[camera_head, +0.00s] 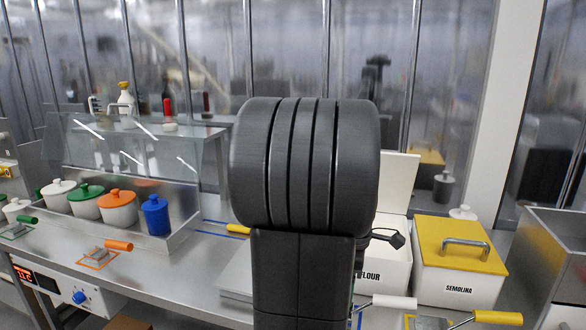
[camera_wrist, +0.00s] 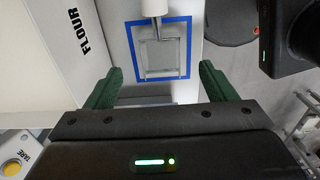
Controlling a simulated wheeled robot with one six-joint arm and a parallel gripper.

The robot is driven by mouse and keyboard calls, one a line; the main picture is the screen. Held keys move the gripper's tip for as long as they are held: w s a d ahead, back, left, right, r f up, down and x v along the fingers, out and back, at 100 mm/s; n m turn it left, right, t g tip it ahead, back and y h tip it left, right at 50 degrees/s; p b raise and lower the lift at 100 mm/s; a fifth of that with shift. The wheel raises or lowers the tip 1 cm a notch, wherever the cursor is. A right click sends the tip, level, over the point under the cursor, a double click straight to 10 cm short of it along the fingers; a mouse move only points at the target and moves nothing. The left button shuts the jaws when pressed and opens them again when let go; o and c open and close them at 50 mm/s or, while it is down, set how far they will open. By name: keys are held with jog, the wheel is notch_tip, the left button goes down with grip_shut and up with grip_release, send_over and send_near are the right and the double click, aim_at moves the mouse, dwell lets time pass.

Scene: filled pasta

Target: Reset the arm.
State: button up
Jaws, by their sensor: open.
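My arm (camera_head: 308,170) stands upright in the middle of the head view and hides part of the counter behind it. My gripper (camera_wrist: 158,70) shows in the wrist view with its two green fingers spread apart and nothing between them. Beyond the fingers, a metal scoop (camera_wrist: 160,55) with a white handle lies inside a blue square outline (camera_wrist: 187,48) on the counter. The fingers do not appear to touch it. In the head view, I cannot make out the fingers.
A white flour bin (camera_head: 382,268) and a yellow-lidded semolina bin (camera_head: 460,252) stand right of my arm. The flour bin (camera_wrist: 65,50) is close on the left in the wrist view. Several lidded pots, including a blue one (camera_head: 156,215), stand left behind a glass guard (camera_head: 150,150).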

notch_tip(320, 180, down, 9)
jog(key=shift+f, duration=0.1)
jog(key=r, duration=0.4)
jog(key=w+r, duration=0.1)
jog(key=r, duration=0.1)
jog(key=shift+r, duration=0.5)
jog(key=shift+s, duration=0.1)
